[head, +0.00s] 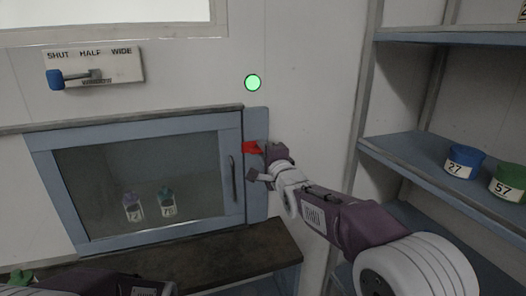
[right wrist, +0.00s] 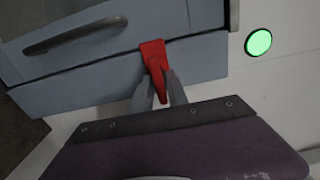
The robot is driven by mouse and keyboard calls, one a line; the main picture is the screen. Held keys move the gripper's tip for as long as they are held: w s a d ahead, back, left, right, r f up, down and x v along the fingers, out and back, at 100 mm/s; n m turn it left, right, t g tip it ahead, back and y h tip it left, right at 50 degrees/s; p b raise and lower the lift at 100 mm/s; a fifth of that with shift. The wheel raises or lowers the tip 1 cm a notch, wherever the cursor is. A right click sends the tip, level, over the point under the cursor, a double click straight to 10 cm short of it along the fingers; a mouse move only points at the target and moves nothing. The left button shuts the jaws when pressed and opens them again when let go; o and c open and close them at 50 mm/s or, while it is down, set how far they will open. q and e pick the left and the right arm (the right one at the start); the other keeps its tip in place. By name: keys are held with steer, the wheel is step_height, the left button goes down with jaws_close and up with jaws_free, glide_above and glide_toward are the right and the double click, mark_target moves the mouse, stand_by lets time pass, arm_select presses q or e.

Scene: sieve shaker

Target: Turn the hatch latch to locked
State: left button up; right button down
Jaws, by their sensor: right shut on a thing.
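The hatch (head: 235,135) is a blue-framed door with a dark window and a handle (head: 231,180) on its right side; it looks closed. The red latch (head: 250,147) sits on the frame strip to the right of the door. It also shows in the right wrist view (right wrist: 152,52), extending from the frame to between my fingers. My right gripper (right wrist: 160,90) is shut on the latch's free end, one finger on each side. It also shows in the head view (head: 262,165), where it hides part of the latch. My left gripper's fingers are not visible.
A round green light (head: 253,82) is on the wall above the latch. A slider panel (head: 115,63) marked SHUT, HALF, WIDE is upper left. Two labelled bottles (head: 133,208) (head: 167,203) stand behind the glass. Shelves with blue (head: 464,160) and green (head: 508,181) pots are at right.

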steer(key=c, duration=1.5)
jaws_free()
steer(key=shift+s+d, duration=0.1)
steer(key=shift+s, duration=0.25)
steer(key=b+v, duration=0.2)
steer(key=v, duration=0.6)
steer(key=shift+s, duration=0.15)
